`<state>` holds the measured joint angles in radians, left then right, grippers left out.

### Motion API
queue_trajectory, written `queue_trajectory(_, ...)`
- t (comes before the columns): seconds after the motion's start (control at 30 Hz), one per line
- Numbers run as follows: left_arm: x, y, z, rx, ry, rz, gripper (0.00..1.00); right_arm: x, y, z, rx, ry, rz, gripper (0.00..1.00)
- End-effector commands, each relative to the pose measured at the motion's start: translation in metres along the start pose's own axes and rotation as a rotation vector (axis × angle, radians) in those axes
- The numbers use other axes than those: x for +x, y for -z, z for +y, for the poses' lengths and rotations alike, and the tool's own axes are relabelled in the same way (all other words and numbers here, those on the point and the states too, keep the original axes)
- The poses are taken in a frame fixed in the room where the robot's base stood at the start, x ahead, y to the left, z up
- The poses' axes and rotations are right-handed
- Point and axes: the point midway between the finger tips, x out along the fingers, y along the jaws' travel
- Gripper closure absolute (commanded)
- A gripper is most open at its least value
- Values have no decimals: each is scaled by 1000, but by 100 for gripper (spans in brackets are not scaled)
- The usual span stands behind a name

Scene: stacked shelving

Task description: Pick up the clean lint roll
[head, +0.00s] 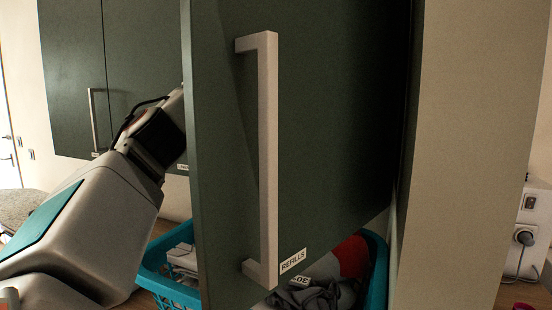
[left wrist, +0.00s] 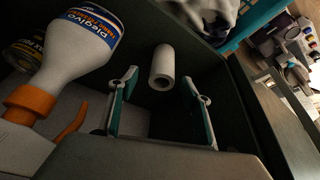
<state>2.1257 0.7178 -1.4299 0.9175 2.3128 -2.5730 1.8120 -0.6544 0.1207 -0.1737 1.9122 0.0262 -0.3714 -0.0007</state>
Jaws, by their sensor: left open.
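A white lint roll (left wrist: 160,62), a short cylinder with a dark hole in its end, is inside the dark cabinet in the left wrist view. My left gripper (left wrist: 160,79) is open, with one finger on each side of the roll in the picture. Neither finger visibly touches it, and I cannot tell how deep the roll lies between them. In the head view, my left arm reaches behind the open cabinet door (head: 335,130), which hides the gripper and the roll. My right gripper is in neither view.
The door's pale handle (head: 268,150) projects forward. A blue basket (head: 176,288) with cloths stands below the door.

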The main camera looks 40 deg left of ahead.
Motion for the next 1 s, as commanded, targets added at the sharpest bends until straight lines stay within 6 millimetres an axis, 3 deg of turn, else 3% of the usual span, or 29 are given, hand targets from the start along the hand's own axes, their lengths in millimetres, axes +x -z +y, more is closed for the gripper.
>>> queue_trajectory(0.43,55,-2,-3,-1,0,-3,51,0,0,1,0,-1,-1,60)
queue_trajectory(0.77,63,-2,-3,-2,0,0,51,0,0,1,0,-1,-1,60)
queue_trajectory(0.8,63,-2,-3,-2,0,0,54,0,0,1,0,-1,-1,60)
queue_trajectory(0.93,63,-2,-3,-2,0,0,88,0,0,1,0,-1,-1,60)
queue_trajectory(1.0,62,-2,-3,-2,0,0,88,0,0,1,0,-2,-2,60)
